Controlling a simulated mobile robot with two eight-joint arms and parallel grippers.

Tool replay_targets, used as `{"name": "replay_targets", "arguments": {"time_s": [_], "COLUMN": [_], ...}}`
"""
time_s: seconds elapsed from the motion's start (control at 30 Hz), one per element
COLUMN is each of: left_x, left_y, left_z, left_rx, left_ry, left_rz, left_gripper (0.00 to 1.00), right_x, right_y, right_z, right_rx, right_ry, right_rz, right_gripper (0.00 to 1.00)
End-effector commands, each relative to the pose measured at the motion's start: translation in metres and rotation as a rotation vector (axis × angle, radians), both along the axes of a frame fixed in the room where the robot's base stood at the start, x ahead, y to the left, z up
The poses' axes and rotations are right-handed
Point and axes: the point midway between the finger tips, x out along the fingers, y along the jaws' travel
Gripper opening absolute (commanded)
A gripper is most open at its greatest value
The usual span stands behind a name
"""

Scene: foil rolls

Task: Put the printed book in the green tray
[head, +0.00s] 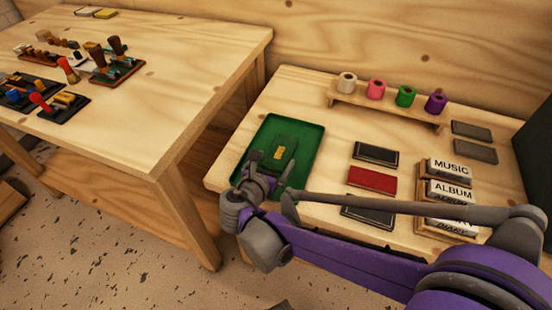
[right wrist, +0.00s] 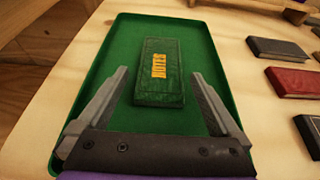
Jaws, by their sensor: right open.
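The green tray (head: 302,138) lies at the left of the near table, and it fills much of the right wrist view (right wrist: 205,45). A dark green book with yellow lettering (right wrist: 160,88) lies flat inside the tray; it also shows in the head view (head: 281,153). My right gripper (head: 270,166) is open over the near part of the tray. In the right wrist view its fingers (right wrist: 162,88) stand apart on either side of the book's near end, with visible gaps. My left gripper is not in view.
Right of the tray lie a black book (head: 376,154), a red book (head: 372,181) and another dark book (head: 368,213). Blocks lettered MUSIC (head: 449,168) and ALBUM (head: 452,190) stand farther right. A wooden rack (head: 385,106) holds coloured rolls behind. Another table (head: 150,70) stands left.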

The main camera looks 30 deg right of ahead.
Motion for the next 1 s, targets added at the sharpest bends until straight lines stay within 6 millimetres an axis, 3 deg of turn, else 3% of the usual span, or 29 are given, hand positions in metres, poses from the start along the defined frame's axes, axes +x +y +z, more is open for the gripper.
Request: {"name": "replay_targets", "arguments": {"time_s": [0.3, 0.5, 1.0], "left_x": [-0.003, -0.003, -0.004], "left_y": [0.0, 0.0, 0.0], "left_z": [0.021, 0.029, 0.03], "left_rx": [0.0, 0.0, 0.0], "left_ry": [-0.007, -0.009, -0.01], "left_rz": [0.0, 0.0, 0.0], "left_gripper": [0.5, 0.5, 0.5], "right_x": [-0.041, -0.059, -0.066], "right_y": [0.049, 0.07, 0.074], "right_z": [0.029, 0.039, 0.041], "right_rx": [0.001, 0.0, 0.01], "right_ry": [-0.001, 0.0, -0.002], "right_rz": [0.006, 0.003, -0.007], "right_gripper": [1.0, 1.0, 1.0]}}
